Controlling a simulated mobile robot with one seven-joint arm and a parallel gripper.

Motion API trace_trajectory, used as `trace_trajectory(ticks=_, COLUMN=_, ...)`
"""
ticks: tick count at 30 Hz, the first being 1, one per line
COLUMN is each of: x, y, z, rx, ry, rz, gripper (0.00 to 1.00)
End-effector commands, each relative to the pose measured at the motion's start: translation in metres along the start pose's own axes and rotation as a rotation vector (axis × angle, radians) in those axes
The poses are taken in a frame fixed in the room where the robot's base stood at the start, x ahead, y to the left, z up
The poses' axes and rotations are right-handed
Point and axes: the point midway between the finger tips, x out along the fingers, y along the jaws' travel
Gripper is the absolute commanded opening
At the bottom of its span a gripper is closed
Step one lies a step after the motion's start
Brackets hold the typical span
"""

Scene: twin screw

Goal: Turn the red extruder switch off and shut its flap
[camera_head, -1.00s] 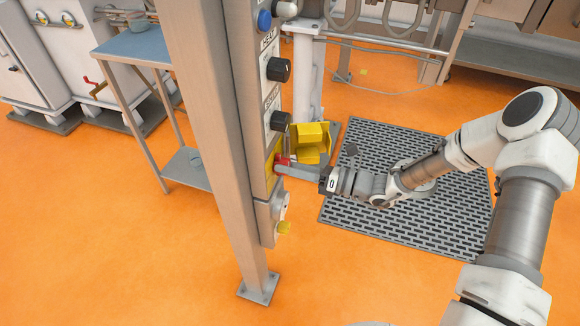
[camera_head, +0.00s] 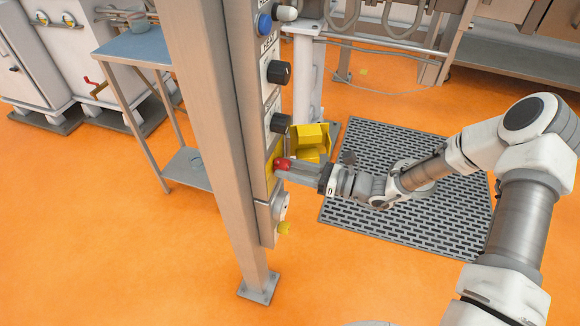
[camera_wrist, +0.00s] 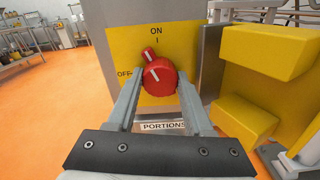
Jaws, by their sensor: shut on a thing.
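The red switch (camera_wrist: 160,78) is a round knob with a raised bar on a yellow plate (camera_wrist: 187,48). "ON" is printed above it and "OFF" to its left. Its bar and white mark point up and left, between the two. It also shows in the head view (camera_head: 282,164). My gripper (camera_wrist: 159,90) is shut on the knob, one finger on each side; its fingers also reach the knob in the head view (camera_head: 288,168). The yellow flap (camera_wrist: 262,92) stands open to the right of the plate, with box-like bulges; the head view shows it too (camera_head: 322,141).
The panel on the grey post (camera_head: 205,120) carries black knobs (camera_head: 279,73) and a blue button (camera_head: 265,23) above the switch. A yellow tab (camera_head: 284,228) sticks out below. A dark grated mat (camera_head: 420,215) lies under my arm. The orange floor is clear in front.

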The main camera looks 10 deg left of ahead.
Motion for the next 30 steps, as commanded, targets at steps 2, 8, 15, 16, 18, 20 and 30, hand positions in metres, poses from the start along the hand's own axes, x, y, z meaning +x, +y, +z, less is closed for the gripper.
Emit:
trace_trajectory(ticks=2, x=-0.0006, y=-0.0002, z=0.0002, rx=-0.073, ry=0.0, rz=-0.001, gripper=0.0)
trace_trajectory(ticks=8, x=-0.0005, y=-0.0002, z=-0.0001, rx=-0.263, ry=0.0, rz=-0.001, gripper=0.0)
trace_trajectory(ticks=15, x=-0.0004, y=-0.0003, z=-0.0007, rx=-0.49, ry=0.0, rz=-0.001, gripper=0.0)
trace_trajectory(ticks=16, x=-0.0005, y=-0.0004, z=-0.0008, rx=-0.519, ry=0.001, rz=-0.001, gripper=0.0)
trace_trajectory(ticks=18, x=-0.0007, y=-0.0005, z=-0.001, rx=-0.585, ry=0.001, rz=-0.001, gripper=0.0)
trace_trajectory(ticks=20, x=-0.0007, y=-0.0005, z=-0.0011, rx=-0.643, ry=0.001, rz=-0.001, gripper=0.0)
trace_trajectory(ticks=30, x=-0.0006, y=-0.0001, z=-0.0015, rx=-0.937, ry=0.001, rz=0.0, gripper=0.0)
